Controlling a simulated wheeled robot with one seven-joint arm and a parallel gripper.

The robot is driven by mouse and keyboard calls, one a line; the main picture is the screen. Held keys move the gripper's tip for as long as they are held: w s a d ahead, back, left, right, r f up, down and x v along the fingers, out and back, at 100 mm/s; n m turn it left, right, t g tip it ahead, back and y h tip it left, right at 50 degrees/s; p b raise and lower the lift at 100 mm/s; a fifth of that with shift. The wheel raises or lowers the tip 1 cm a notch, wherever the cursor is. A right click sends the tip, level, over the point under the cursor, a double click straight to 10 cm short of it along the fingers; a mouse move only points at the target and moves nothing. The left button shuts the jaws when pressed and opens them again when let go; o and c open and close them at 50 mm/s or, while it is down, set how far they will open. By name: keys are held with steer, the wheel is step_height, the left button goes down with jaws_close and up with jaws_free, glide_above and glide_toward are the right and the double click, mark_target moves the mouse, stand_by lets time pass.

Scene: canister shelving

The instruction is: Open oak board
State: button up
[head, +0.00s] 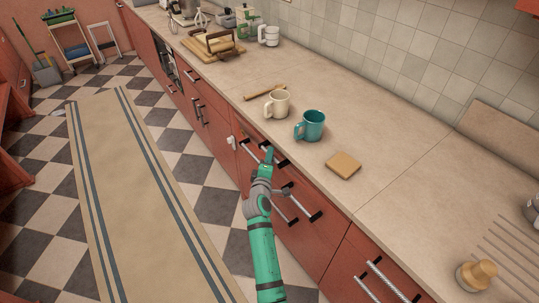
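I cannot tell which thing is the oak board. A flat square wood-coloured piece (343,166) lies on the counter near its front edge. A wooden board (222,52) with a dark-handled wooden holder on it lies farther back on the counter. My gripper (268,156) is at the red drawer fronts (311,236), close to a bar handle near the counter edge. Whether it touches the handle is too small to tell. My arm hides part of the drawer fronts, and the finger opening cannot be made out. The drawers near my gripper look closed.
A cream mug (277,104) and a teal mug (310,125) stand on the counter above the drawers. A wooden rod (265,92) lies behind them. A striped runner (137,200) covers the floor at left. The aisle there is clear.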

steer(key=shift+w+d+f, duration=0.1)
steer(key=shift+w+d, duration=0.05)
steer(key=shift+w, duration=0.65)
jaws_close()
steer(key=shift+s+f, duration=0.1)
